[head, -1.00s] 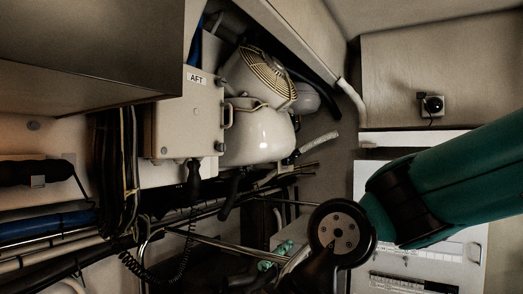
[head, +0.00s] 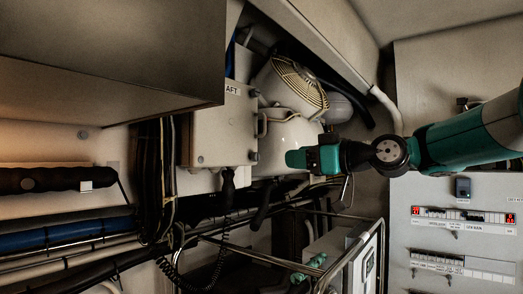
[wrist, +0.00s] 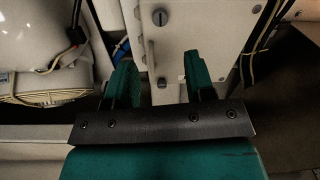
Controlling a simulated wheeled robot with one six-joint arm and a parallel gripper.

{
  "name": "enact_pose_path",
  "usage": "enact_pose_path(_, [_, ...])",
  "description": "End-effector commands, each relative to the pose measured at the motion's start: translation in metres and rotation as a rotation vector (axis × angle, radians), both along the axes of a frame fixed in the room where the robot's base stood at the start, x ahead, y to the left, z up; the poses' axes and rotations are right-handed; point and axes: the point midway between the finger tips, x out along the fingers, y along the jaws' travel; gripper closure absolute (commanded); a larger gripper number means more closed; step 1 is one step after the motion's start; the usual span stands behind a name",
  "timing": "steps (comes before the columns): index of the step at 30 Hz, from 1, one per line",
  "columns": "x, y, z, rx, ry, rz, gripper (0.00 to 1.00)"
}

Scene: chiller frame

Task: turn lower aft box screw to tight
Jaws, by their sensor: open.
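The grey aft box (head: 218,125) carries an "AFT" label in the head view. Its lower screw (head: 253,155) is a small round head at the bottom of its right edge. In the wrist view, which shows the box upside down, this screw (wrist: 159,18) is near the top, with a dark slot running up-down. The upper screw (wrist: 162,82) lies between my fingers in the picture, with the box handle (wrist: 150,50) between both screws. My gripper (wrist: 160,70) is open and empty. In the head view my gripper (head: 296,158) is right of the box, apart from it.
A white round vessel (head: 285,135) and a fan guard (head: 300,80) stand right of the box. Black cables (head: 150,170) hang at its left. A metal frame (head: 350,260) and a panel with red displays (head: 463,220) are at lower right.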

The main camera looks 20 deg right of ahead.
Motion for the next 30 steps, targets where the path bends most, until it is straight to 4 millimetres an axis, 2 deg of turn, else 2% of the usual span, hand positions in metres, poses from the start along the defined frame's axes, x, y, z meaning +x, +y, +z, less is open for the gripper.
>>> enact_pose_path(1, [0.01, 0.01, 0.005, 0.001, 0.003, 0.007, 0.51])
enact_pose_path(6, [0.04, 0.034, 0.005, 0.0, 0.003, 0.005, 0.51])
enact_pose_path(12, [0.068, 0.054, 0.003, -0.001, 0.004, 0.002, 0.51])
enact_pose_path(18, [0.081, 0.063, 0.001, 0.0, 0.002, -0.001, 0.51])
enact_pose_path(27, [0.083, 0.064, -0.001, 0.0, 0.002, -0.001, 0.51])
enact_pose_path(28, [0.083, 0.064, -0.001, 0.0, 0.002, -0.001, 0.55])
enact_pose_path(30, [0.083, 0.064, -0.001, 0.0, 0.002, -0.001, 0.71])
